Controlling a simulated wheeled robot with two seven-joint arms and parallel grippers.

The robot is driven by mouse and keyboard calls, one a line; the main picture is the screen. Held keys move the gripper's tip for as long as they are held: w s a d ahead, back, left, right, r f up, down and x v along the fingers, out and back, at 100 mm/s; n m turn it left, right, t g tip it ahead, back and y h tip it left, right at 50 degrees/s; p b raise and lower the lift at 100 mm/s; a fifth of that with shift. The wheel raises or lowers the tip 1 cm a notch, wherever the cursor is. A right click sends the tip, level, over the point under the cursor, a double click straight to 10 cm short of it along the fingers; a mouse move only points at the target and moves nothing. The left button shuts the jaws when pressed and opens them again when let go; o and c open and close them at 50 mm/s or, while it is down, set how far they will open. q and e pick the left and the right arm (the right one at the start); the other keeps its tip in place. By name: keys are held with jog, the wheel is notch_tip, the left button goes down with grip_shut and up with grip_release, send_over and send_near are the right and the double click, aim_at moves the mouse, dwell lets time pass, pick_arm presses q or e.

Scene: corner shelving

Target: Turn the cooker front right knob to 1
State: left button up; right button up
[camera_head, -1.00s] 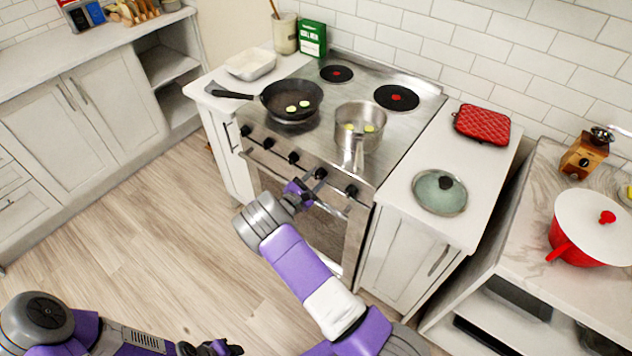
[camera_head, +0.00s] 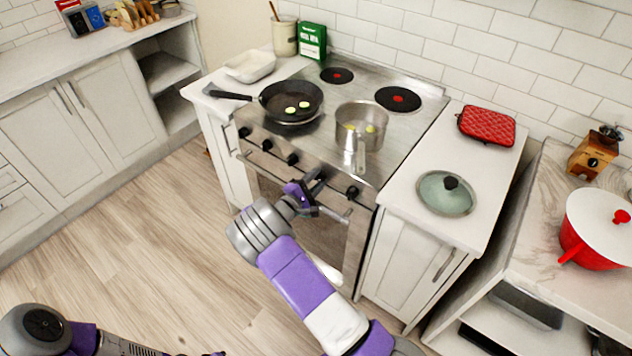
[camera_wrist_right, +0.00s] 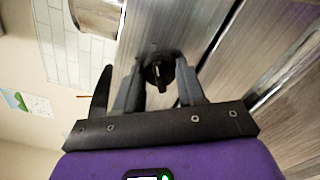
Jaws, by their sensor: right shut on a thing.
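The steel cooker (camera_head: 402,138) has a row of black knobs along its front edge. My right gripper (camera_head: 318,182) is at the second knob from the right and partly hides it in the head view. In the right wrist view my right gripper (camera_wrist_right: 159,82) has its fingers on either side of a black knob (camera_wrist_right: 158,68), shut on it. The rightmost knob (camera_head: 352,192) is free of the gripper. The marks around the knobs are too small to read. Only a dark tip of my left gripper (camera_head: 217,353) shows at the bottom edge, so its jaws cannot be judged.
A steel saucepan (camera_head: 361,128) stands front right on the hob, its handle pointing towards the knobs. A black frying pan (camera_head: 290,101) is front left. A glass lid (camera_head: 445,195) and a red mitt (camera_head: 487,126) lie on the right counter. An oven handle runs below the knobs.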

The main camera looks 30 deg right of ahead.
dwell(0.3)
jog(key=o, duration=1.1)
jog(key=shift+c, duration=0.2)
jog(key=p+v, duration=0.1)
jog(key=v, duration=0.6)
jog(key=shift+a, duration=0.3)
jog(key=shift+s+f, duration=0.1)
jog(key=shift+s, duration=0.1)
